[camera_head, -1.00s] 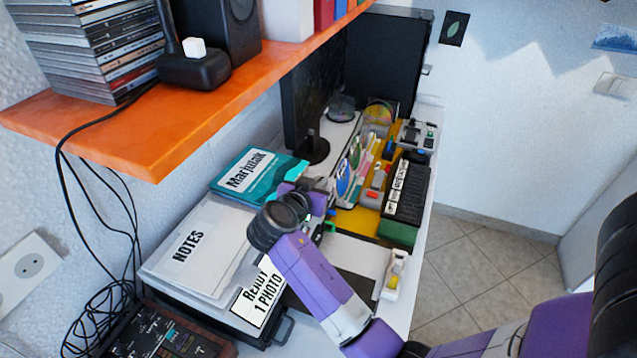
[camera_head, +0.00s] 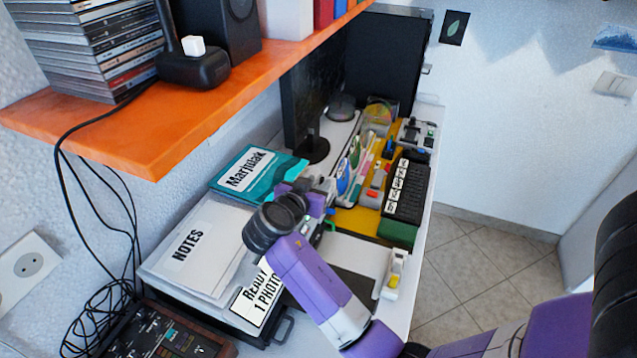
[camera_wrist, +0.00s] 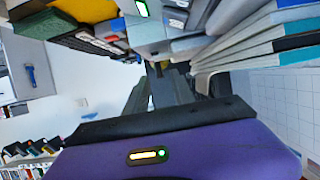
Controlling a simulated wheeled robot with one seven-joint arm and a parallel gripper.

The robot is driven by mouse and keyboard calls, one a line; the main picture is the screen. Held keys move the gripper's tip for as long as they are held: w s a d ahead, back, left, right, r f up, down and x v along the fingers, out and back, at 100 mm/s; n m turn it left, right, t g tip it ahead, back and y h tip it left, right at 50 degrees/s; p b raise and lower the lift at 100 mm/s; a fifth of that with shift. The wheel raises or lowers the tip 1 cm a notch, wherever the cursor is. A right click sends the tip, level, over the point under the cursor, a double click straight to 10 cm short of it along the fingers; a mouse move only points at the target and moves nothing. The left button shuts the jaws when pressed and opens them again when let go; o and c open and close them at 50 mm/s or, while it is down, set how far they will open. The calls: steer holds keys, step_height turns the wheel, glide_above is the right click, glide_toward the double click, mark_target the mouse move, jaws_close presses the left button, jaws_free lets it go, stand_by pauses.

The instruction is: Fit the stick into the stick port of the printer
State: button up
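My gripper (camera_head: 318,192) is over the desk, just right of the teal Marjwak box, with my purple wrist partly covering it. In the wrist view my dark fingers (camera_wrist: 162,92) point away from the camera, close together. Small dark shapes show at their tips, but I cannot make out a stick there or whether the fingers hold anything. A dark unit with a READY 1 PHOTO label (camera_head: 258,297) sits under the papers at the desk's near left and appears to be the printer. I cannot make out its stick port.
A NOTES paper stack (camera_head: 190,250) and the teal box (camera_head: 252,172) lie left of my gripper. A yellow tray (camera_head: 357,219) with coloured items is to the right, with a tape dispenser (camera_head: 392,275) nearer. An orange shelf (camera_head: 190,118) overhangs the left; a monitor (camera_head: 315,95) stands behind.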

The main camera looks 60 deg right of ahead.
steer(key=b+v, duration=0.1)
steer(key=v, duration=0.9)
steer(key=shift+a, duration=0.35)
steer(key=shift+s+r, duration=0.1)
